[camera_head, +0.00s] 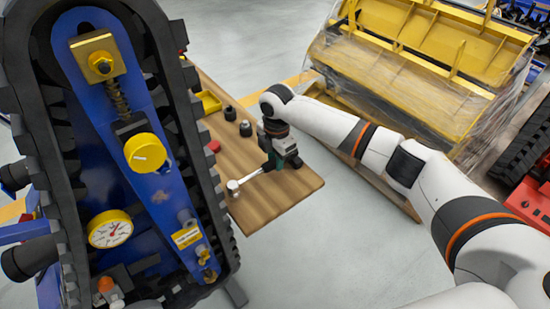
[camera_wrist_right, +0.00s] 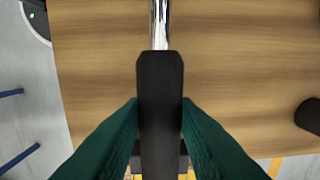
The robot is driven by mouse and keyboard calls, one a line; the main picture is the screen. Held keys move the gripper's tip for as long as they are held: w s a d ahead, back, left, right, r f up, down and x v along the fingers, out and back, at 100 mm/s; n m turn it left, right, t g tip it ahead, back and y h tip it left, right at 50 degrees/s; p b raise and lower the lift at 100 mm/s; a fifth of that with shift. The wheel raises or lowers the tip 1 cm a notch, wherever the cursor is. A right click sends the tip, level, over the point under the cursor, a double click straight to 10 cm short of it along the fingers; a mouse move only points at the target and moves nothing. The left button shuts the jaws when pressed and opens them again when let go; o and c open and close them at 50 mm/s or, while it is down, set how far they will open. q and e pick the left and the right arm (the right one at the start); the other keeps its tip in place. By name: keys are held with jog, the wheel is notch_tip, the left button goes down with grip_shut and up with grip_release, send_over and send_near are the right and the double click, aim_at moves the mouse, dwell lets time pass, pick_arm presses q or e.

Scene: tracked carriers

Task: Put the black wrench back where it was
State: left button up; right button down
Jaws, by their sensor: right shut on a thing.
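My right gripper (camera_head: 268,166) is over the wooden table (camera_head: 290,190), near its front right corner. Its green fingers are shut on the black handle of the wrench (camera_wrist_right: 160,95), as the right wrist view shows. The wrench's silver shaft points away from the fingers in that view. In the head view the wrench's pale shaft and head (camera_head: 233,186) reach left from the gripper toward the tracked carrier (camera_head: 150,130). I cannot tell whether the wrench touches the tabletop. My left gripper is not in view.
Two dark cylindrical pieces (camera_head: 246,128), a red item (camera_head: 214,146) and a yellow bin (camera_head: 210,102) are on the table behind the wrench. The carrier's black track stands close to the table's left side. A yellow, film-wrapped machine part (camera_head: 410,70) lies on a pallet behind my right arm.

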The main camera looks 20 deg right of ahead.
jog(key=c, duration=1.1)
grip_release()
jog(key=shift+f, duration=0.1)
jog(key=shift+c, duration=0.2)
notch_tip(320, 180, up, 12)
jog(key=shift+s+b, duration=0.15)
jog(key=shift+b, duration=0.3)
